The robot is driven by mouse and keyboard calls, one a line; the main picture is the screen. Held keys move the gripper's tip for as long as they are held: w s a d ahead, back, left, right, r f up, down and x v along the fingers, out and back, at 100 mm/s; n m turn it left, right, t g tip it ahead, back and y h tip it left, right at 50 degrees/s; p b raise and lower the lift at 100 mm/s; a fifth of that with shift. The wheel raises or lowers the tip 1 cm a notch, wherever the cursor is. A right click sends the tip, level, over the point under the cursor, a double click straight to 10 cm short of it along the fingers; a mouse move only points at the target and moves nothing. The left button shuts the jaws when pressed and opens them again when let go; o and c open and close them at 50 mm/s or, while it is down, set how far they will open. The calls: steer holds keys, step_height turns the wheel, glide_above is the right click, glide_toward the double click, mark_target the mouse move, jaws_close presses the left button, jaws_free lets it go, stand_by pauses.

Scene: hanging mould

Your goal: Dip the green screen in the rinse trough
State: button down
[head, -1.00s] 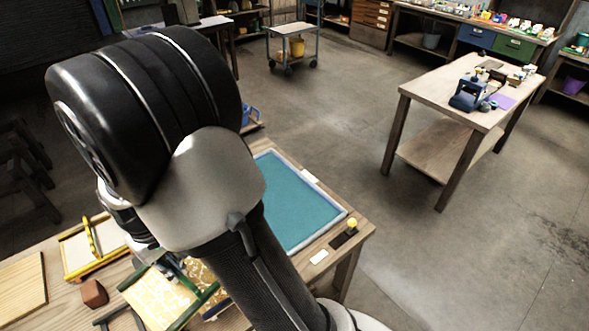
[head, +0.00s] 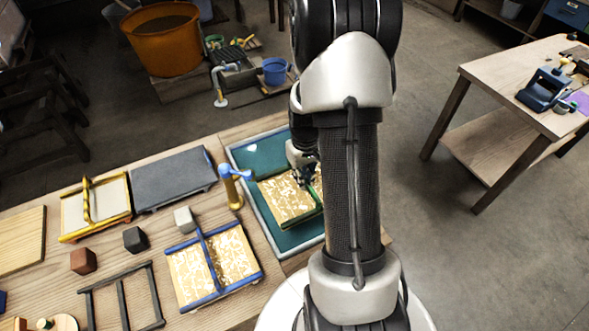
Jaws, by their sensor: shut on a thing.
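The green screen (head: 288,203), a frame with a cream and gold patterned sheet, is over the teal basin of the rinse trough (head: 255,158). My gripper (head: 306,178) is shut on the green screen from above; its fingertips are partly hidden. The screen's right part is hidden behind my arm. I cannot tell whether the screen touches the water or hangs just above it. The trough has a pale rim, and my arm covers its right side.
A blue-framed screen (head: 213,262) lies left of the trough. A blue-topped tap-like post (head: 235,185) stands at the trough's left edge. A yellow-framed screen (head: 97,207), a grey slab (head: 173,178), small blocks and a dark empty frame (head: 122,298) lie farther left.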

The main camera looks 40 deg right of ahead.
steer(key=shift+s+d+f+b, duration=0.1)
steer(key=shift+s+f+b, duration=0.1)
steer(key=shift+f+b, duration=0.25)
step_height(320, 180, down, 4)
steer(key=shift+r+b, duration=0.2)
steer(key=shift+b, duration=1.05)
steer(key=shift+f+b, duration=3.45)
steer(key=shift+f, duration=1.85)
steer(key=shift+w+d, duration=0.2)
steer(key=shift+w, duration=0.55)
steer(key=shift+w+d, duration=0.2)
steer(key=shift+w, duration=0.5)
steer(key=shift+s+a, duration=0.2)
steer(key=shift+s, duration=0.55)
steer(key=shift+s+a, duration=0.15)
steer(key=shift+s, duration=0.6)
